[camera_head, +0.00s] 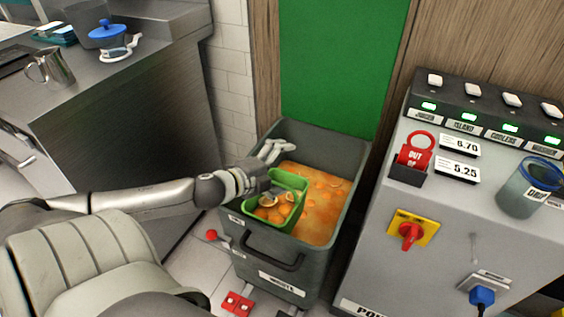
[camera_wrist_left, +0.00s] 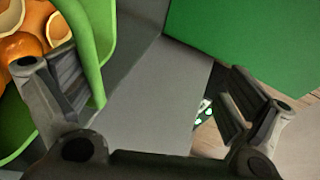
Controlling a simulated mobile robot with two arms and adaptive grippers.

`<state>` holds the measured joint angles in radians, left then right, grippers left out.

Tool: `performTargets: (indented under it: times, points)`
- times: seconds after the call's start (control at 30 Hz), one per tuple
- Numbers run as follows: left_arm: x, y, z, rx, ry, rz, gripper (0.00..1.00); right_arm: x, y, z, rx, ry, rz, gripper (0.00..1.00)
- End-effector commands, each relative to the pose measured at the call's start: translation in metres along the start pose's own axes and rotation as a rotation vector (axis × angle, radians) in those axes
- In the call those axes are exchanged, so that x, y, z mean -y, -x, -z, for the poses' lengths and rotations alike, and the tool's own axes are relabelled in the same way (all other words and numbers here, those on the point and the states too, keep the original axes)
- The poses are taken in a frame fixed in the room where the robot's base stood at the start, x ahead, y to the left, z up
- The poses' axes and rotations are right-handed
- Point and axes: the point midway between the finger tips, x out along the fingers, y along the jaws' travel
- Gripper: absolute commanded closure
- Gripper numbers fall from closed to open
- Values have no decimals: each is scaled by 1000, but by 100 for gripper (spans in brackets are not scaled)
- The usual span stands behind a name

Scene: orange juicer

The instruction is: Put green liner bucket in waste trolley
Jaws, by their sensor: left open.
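The green liner bucket (camera_head: 290,183) sits inside the grey waste trolley (camera_head: 260,262), towards its left front corner, with orange halves and peels in it. Orange waste (camera_head: 327,200) fills the trolley around it. My left gripper (camera_head: 273,165) is open at the bucket's far left rim, over the trolley. In the left wrist view the gripper (camera_wrist_left: 150,95) has its fingers wide apart. The left finger is at the bucket's green rim (camera_wrist_left: 97,50); I cannot tell whether it touches. My right gripper is not in view.
A control cabinet (camera_head: 390,265) with switches and a red knob stands close on the right. A steel counter (camera_head: 130,110) with a metal jug (camera_head: 50,68) and a blue-lidded pot (camera_head: 107,34) is on the left. A green panel (camera_head: 335,65) is behind the trolley.

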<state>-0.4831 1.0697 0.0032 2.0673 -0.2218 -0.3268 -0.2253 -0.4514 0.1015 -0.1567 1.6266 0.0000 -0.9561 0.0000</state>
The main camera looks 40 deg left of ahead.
Motion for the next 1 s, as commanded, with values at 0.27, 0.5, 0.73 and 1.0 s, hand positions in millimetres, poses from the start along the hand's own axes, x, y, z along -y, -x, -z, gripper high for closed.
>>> performTargets:
  times: [0.27, 0.5, 0.73, 1.0]
  points:
    - [7, 2, 1, -1, 1, 2, 0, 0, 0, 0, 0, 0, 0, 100]
    - [7, 2, 1, -1, 0, 3, 18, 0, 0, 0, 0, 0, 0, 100]
    - [7, 2, 1, -1, 0, 3, 48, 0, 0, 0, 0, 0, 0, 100]
    - [7, 2, 1, -1, 0, 3, 82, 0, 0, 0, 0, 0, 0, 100]
